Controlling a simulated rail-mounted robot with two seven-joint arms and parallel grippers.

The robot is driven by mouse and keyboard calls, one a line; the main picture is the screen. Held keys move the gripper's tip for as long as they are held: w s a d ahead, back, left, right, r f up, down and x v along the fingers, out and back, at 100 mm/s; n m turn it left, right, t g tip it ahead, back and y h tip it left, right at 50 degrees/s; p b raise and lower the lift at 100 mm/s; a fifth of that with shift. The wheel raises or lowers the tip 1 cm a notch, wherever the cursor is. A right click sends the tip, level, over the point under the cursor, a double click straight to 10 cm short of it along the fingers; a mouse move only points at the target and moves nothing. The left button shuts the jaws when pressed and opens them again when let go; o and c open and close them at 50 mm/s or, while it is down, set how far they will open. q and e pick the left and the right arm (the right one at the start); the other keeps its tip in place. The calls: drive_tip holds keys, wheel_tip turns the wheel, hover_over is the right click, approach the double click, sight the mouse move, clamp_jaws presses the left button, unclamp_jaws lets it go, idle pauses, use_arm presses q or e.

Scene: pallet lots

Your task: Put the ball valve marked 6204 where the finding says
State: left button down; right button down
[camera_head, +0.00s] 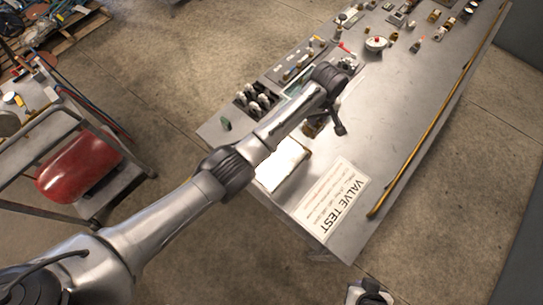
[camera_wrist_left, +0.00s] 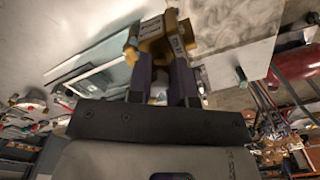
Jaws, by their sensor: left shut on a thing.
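My left gripper (camera_wrist_left: 160,82) is shut on a brass-coloured ball valve (camera_wrist_left: 163,42) in the left wrist view. The valve carries a pale label and a dark marking, both too small to read. In the head view my left arm reaches over the grey bench (camera_head: 400,125), and the brass valve (camera_head: 314,127) shows partly behind the wrist. A sheet headed VALVE TEST (camera_head: 332,196) lies at the bench's near end; its smaller lines are unreadable. A grey and dark part of what seems to be my right arm shows at the bottom edge, its jaws not visible.
A dark tray with several pale-topped parts (camera_head: 258,98) sits at the bench's left edge. A white panel (camera_head: 283,165) lies left of the sheet. A round white pot (camera_head: 376,43) and several small parts stand farther back. A brass rail (camera_head: 425,135) runs along the right edge.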

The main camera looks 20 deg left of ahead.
use_arm(q)
drive_tip(key=shift+s+d+f, duration=0.3)
drive_tip(key=shift+f, duration=0.25)
drive_tip(key=shift+s+a+f, duration=0.1)
drive_tip(key=shift+s+f, duration=0.05)
drive_tip(key=shift+f, duration=0.2)
drive_tip(key=shift+s+a+f+p, duration=0.3)
drive_tip(key=shift+s+a+f, duration=0.6)
drive_tip(key=shift+a+f, duration=0.85)
drive_tip(key=shift+s+a+f+p, duration=0.25)
drive_tip(key=shift+s+a+f, duration=0.6)
drive_tip(key=shift+a+f, duration=0.9)
drive_tip(key=shift+s+a+f+p, duration=0.3)
drive_tip(key=shift+s+a+f, duration=0.6)
drive_tip(key=shift+a+f, duration=0.85)
drive_tip(key=shift+d+f, duration=0.3)
drive_tip(key=shift+f, duration=0.1)
drive_tip(key=c, duration=1)
unclamp_jaws()
drive_tip(key=shift+f, duration=0.1)
drive_tip(key=shift+c, duration=0.2)
wheel_tip(320, 180, up, 12)
drive_tip(key=p, duration=0.1)
drive_tip(key=shift+r, duration=0.25)
